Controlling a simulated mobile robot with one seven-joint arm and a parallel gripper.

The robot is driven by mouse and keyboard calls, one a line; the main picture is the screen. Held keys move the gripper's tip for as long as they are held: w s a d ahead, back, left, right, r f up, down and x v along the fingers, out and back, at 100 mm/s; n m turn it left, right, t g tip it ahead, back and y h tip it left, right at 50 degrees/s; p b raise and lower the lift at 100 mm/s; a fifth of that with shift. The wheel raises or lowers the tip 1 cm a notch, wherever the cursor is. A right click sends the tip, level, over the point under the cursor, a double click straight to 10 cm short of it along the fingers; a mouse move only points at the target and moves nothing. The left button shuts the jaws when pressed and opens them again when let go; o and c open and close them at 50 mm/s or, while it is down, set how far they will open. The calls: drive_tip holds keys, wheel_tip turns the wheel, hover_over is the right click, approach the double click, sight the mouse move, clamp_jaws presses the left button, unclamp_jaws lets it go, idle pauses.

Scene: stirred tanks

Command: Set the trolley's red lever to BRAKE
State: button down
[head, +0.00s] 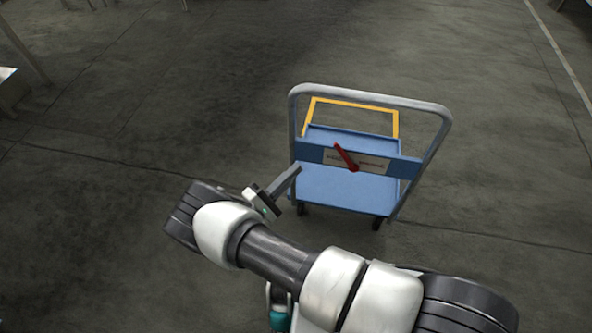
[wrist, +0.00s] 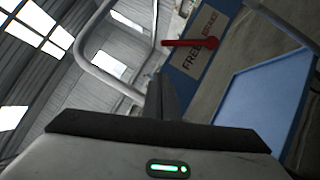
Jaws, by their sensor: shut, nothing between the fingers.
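The trolley has a blue deck (head: 345,187) and a grey tube handle (head: 375,97). A blue crossbar (head: 312,153) on the handle carries a pale label plate (head: 372,162). In the wrist view the plate (wrist: 190,62) reads FREE at one end; the other word is hard to read. The red lever (head: 345,156) is pivoted on the plate and tilts up and left, toward the FREE side. It also shows in the wrist view (wrist: 188,43). My gripper (head: 297,170) is shut and empty, left of the lever near the crossbar's left end, apart from the lever. Its fingers show in the wrist view (wrist: 160,92).
The handle's left upright is close to my fingertips. The concrete floor (head: 200,90) around the trolley is clear. Part of a table or bench (head: 8,75) shows at the far left.

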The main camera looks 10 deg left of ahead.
sight(344, 156)
drive_tip(key=shift+w+d+r, duration=0.55)
drive_tip(key=shift+w+d, duration=0.55)
drive_tip(key=shift+d, duration=0.15)
drive_tip(key=shift+w+d+r, duration=0.5)
drive_tip(key=shift+w+d, duration=0.55)
drive_tip(key=shift+d, duration=0.25)
drive_tip(key=shift+w+d+r, duration=0.55)
drive_tip(key=shift+w+d, duration=0.55)
drive_tip(key=shift+d, duration=0.15)
